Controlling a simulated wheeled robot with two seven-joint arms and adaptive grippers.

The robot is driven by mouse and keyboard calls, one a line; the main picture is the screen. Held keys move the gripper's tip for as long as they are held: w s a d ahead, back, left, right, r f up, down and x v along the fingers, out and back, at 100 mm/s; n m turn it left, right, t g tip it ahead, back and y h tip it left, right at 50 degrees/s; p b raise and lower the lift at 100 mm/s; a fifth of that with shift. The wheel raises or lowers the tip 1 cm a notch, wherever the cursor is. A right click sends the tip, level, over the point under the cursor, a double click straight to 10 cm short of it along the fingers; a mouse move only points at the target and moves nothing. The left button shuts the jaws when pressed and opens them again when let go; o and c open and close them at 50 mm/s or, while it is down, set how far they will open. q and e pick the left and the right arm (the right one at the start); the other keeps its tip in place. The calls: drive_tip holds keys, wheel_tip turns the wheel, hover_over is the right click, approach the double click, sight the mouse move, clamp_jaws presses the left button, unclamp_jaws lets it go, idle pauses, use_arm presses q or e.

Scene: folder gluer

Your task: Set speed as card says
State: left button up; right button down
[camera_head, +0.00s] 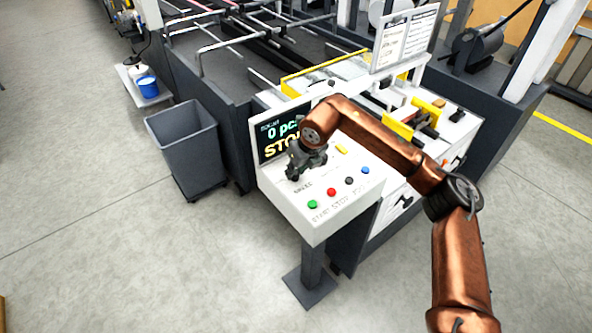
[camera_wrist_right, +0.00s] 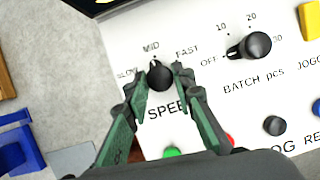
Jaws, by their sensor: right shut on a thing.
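The black speed knob (camera_wrist_right: 159,75) sits on the white control panel (camera_wrist_right: 120,35), with SLOW, MID and FAST printed around it. A light mark on its top edge points roughly toward MID. My right gripper (camera_wrist_right: 158,78) is shut on this knob, one green-grey finger at each side. In the head view my right gripper (camera_head: 296,172) is over the panel's left part and hides the knob. A board with two printed sheets (camera_head: 405,40) stands at the back of the machine; its text is too small to read. My left gripper is not in view.
The display (camera_head: 279,131) reads 0 pcs and partly hidden STOP. A batch knob (camera_wrist_right: 257,45) is right of the speed knob. Green (camera_head: 312,204), red (camera_head: 330,191), black and blue buttons line the panel's front. A grey bin (camera_head: 187,150) stands left; the front floor is clear.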

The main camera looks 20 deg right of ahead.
drive_tip(key=n+y, duration=0.1)
drive_tip(key=n, duration=0.1)
drive_tip(key=n+p, duration=0.1)
drive_tip(key=n, duration=0.2)
drive_tip(key=shift+w+d+r+g+y, duration=0.15)
drive_tip(key=shift+d+g+y, duration=0.05)
drive_tip(key=shift+g+y, duration=0.2)
drive_tip(key=shift+w+n+g+y, duration=0.1)
drive_tip(key=shift+n+g+y, duration=0.25)
drive_tip(key=shift+n, duration=0.85)
drive_tip(key=shift+w+n+g+y, duration=0.1)
drive_tip(key=shift+n+g+y, duration=0.2)
drive_tip(key=shift+n, duration=0.9)
drive_tip(key=c, duration=1.6)
unclamp_jaws()
drive_tip(key=shift+s, duration=0.1)
drive_tip(key=shift+d+r, duration=0.1)
drive_tip(key=shift+r, duration=0.05)
drive_tip(key=v, duration=1.1)
drive_tip(key=shift+r, duration=0.25)
drive_tip(key=shift+d, duration=0.1)
